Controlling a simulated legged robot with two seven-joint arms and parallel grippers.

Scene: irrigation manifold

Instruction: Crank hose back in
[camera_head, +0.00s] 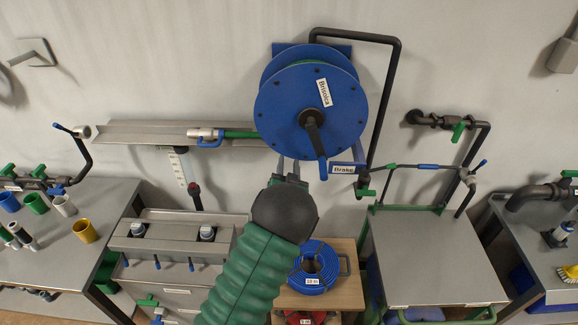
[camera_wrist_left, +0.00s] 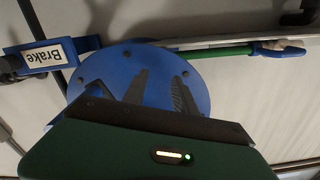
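The blue hose reel (camera_head: 285,115) hangs on the wall in the upper middle of the head view. Its black crank arm (camera_head: 314,138) points down from the hub and ends in a blue grip (camera_head: 322,167). Green hose (camera_head: 241,134) runs left from the reel to a grey and blue nozzle (camera_head: 205,134). My left gripper (camera_head: 289,165) is just below the reel, left of the crank grip and apart from it. In the left wrist view two dark fingers (camera_wrist_left: 160,85) stand apart before the blue disc (camera_wrist_left: 150,57), with nothing between them. My right gripper is not in view.
A blue bracket labelled Brake (camera_head: 348,169) sits just right of the crank grip. A black pipe (camera_head: 392,75) runs around the reel's right side. A coiled blue hose (camera_head: 314,268) lies on a wooden stand below. Grey benches stand left and right.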

